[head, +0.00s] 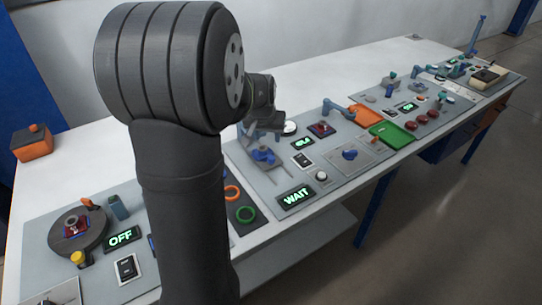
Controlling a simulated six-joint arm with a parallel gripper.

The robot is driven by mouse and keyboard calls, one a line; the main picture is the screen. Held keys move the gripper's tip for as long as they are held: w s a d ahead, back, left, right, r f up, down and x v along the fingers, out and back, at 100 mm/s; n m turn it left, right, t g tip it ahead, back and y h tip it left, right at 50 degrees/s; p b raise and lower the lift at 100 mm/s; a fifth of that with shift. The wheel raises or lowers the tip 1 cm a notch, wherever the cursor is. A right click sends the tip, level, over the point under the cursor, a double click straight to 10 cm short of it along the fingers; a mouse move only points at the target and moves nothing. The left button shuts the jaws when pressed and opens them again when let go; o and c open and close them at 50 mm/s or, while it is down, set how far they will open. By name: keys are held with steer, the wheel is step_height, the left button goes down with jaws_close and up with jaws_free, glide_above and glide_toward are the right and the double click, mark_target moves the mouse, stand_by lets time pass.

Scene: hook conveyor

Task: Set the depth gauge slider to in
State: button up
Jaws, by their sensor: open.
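My gripper (262,128) hangs over the middle panel, partly hidden behind my own dark arm link, and its jaws are open. Below it, a blue part (263,156) sits on a grey block with thin rods on the panel; it may be the depth gauge slider, but no label can be read. The gripper appears above and behind this part; I cannot tell whether they touch. My arm covers a stretch of the bench to the left, so other fixtures there are hidden.
A green WAIT display (296,197), white knob (321,176) and blue knob (349,154) lie right of the blue part. A green tray (392,134) is farther right. A turntable (78,231) and OFF display (122,237) are at left. The back strip is mostly clear.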

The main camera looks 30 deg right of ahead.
mark_target(271, 157)
steer(key=x, duration=1.4)
steer(key=shift+w+d+f, duration=0.1)
steer(key=shift+f, duration=0.15)
